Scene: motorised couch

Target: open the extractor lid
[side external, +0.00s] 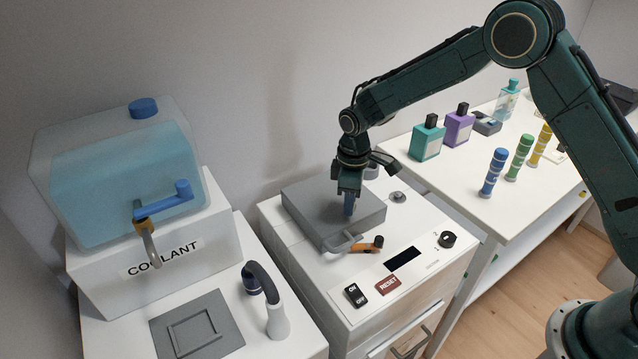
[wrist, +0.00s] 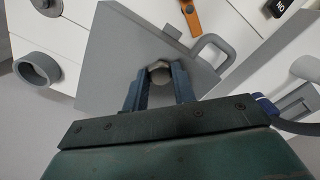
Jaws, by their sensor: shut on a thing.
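The extractor lid (side external: 310,205) is a flat grey block on top of the white machine, and it looks closed. It also fills the middle of the wrist view (wrist: 108,75). A grey loop handle (side external: 343,243) sticks out from its front edge and shows in the wrist view (wrist: 226,47). My gripper (side external: 349,210) points down at the lid top. In the wrist view its two blue fingers are shut on a small grey hexagonal knob (wrist: 159,70) on the lid. The fingers hide the knob in the side view.
An orange lever (side external: 362,248) lies in front of the lid by the handle. ON/OFF (side external: 356,295) and RESET (side external: 388,285) buttons sit on the front panel. A coolant tank (side external: 120,180) stands left. Bottles (side external: 427,140) and several banded cylinders (side external: 493,173) stand on the right table.

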